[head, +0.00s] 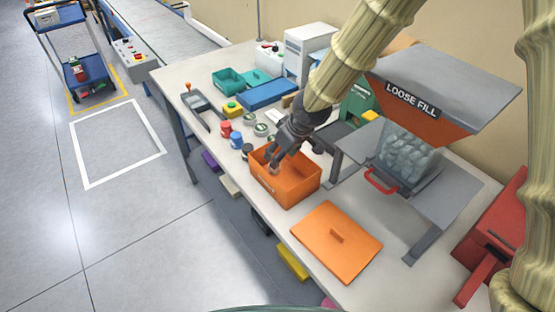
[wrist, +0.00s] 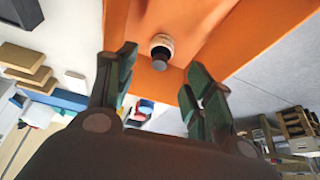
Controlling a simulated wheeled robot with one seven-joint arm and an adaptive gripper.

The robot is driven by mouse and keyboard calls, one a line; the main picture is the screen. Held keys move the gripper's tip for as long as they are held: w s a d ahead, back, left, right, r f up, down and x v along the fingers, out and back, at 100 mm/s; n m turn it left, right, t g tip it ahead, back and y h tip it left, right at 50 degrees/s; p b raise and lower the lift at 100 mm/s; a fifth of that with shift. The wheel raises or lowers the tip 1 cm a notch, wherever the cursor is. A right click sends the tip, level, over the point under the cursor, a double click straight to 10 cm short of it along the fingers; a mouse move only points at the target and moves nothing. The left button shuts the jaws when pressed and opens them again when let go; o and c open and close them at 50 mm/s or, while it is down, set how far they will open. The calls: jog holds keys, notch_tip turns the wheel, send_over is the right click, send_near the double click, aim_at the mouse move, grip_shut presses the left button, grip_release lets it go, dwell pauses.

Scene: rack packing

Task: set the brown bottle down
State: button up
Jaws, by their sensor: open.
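The open orange box (head: 288,192) stands on the workbench, and my gripper (head: 274,163) reaches down into its opening. In the wrist view, a bottle (wrist: 161,43) with a pale and brown band and a dark cap stands against the orange box (wrist: 215,45). I take it for the brown bottle. My gripper (wrist: 162,64) is open, its two dark green fingers apart on either side of the bottle's cap end. I cannot tell whether either finger touches it. In the head view, my gripper and the box wall hide the bottle.
An orange lid (head: 337,242) lies in front of the box. Red and blue small containers (head: 231,135) and a dark jar (head: 247,151) stand close to its left. The loose fill dispenser (head: 430,110) rises at the right, with a red case (head: 495,235) beyond.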

jog(key=shift+b+v, duration=0.3)
jog(key=shift+v, duration=2.3)
jog(key=shift+c, duration=0.2)
